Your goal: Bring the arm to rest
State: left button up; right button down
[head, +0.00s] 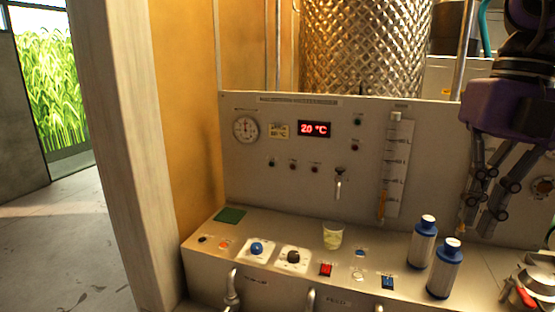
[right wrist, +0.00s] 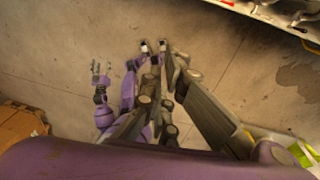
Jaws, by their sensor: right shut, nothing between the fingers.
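My right gripper (head: 474,230) hangs fingers-down at the right of the head view, in front of the grey panel and above the bench's right part. It is shut and empty. In the right wrist view its fingers (right wrist: 154,47) point out over the bare floor, touching nothing. A smaller purple arm with a gripper (right wrist: 101,68), which looks like my left, shows left of them over the floor. It is too small to tell open from shut. The left gripper is not in the head view.
The bench (head: 290,228) carries a cup (head: 332,236), two blue-capped bottles (head: 423,243) (head: 444,270), buttons and knobs. A panel (head: 270,115) with gauge and red display stands behind, a metal tank (head: 365,45) behind that. In the right wrist view, the floor (right wrist: 235,45) is free.

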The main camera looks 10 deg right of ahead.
jog(key=w+a+f+m+t+y, duration=0.1)
jog(key=w+a+f+t+y, duration=0.2)
jog(key=f+y, duration=0.35)
jog(key=w+a+f+m+y, duration=0.2)
jog(key=w+a+f+y, duration=0.15)
jog(key=f+y, duration=0.35)
jog(key=d+f+m+t+h, duration=0.2)
jog(key=f+m+t+h, duration=0.15)
jog(key=f+m, duration=0.4)
jog(key=d+f+m+t+h+p, duration=0.1)
jog(key=d+f+m+t+h, duration=0.3)
jog(key=f, duration=0.6)
jog(key=f+m+t+h, duration=0.2)
jog(key=f+m+t, duration=0.45)
jog(key=f, duration=0.25)
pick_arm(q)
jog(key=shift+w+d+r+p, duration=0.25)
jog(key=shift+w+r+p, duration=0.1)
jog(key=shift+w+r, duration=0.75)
pick_arm(e)
jog(key=s+a+f+m+g+h, duration=0.2)
jog(key=s+a+f+m+g, duration=0.2)
jog(key=s+f, duration=0.5)
jog(key=s+a+f+m+g+h, duration=0.3)
jog(key=s+a+f, duration=0.4)
jog(key=s+f, duration=0.3)
notch_tip(320, 180, down, 3)
jog(key=shift+s+a+f+m+g, duration=0.1)
jog(key=shift+s+a+m+g, duration=0.2)
jog(key=shift+m+g, duration=0.55)
